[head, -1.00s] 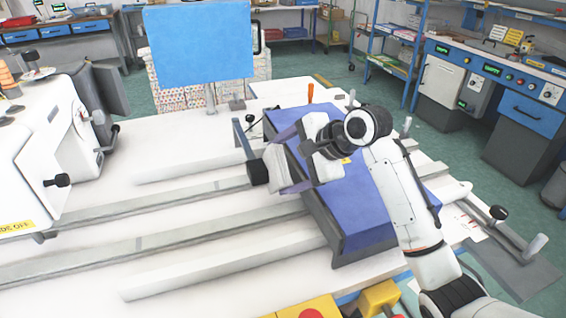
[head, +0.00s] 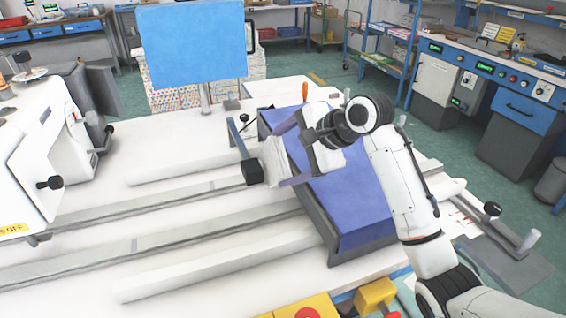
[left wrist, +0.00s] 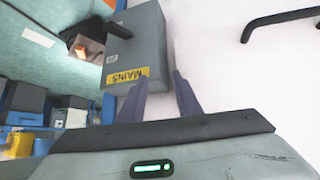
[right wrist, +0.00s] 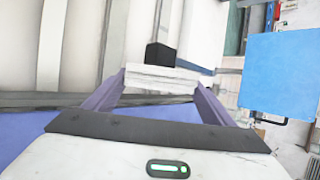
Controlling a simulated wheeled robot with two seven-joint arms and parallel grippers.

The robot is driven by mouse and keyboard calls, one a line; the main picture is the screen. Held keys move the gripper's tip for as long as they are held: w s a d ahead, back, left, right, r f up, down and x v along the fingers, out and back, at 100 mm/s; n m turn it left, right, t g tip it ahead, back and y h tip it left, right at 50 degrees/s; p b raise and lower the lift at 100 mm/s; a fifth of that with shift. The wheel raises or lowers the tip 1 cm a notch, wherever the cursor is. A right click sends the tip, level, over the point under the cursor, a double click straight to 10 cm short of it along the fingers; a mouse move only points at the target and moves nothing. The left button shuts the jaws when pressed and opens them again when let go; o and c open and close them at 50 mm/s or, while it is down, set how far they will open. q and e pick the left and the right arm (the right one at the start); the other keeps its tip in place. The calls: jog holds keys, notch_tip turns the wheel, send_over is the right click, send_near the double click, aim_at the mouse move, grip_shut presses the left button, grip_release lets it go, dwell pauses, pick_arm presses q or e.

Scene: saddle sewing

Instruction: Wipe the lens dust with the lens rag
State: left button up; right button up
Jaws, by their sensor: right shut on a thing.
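My right gripper (head: 280,159) is shut on a white, block-like lens rag (head: 273,161), held beside a black box-shaped head (head: 252,173) on a thin bracket. In the right wrist view the rag (right wrist: 160,80) spans the gap between the purple fingers, right in front of the black head (right wrist: 160,56). I cannot tell whether they touch. No lens face or dust can be made out. My left gripper (left wrist: 160,78) shows only in its wrist view, open and empty near a grey box marked MAINS (left wrist: 133,50).
A blue-topped case (head: 350,200) lies under the right arm. Long grey rails (head: 150,240) cross the white table. A blue screen (head: 192,40) stands behind, and a white machine (head: 35,150) stands at the left. An orange-handled tool (head: 305,91) stands behind the case.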

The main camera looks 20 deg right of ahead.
notch_tip(320, 180, up, 12)
jog(key=shift+r, duration=0.2)
dwell(0.7)
dwell(0.4)
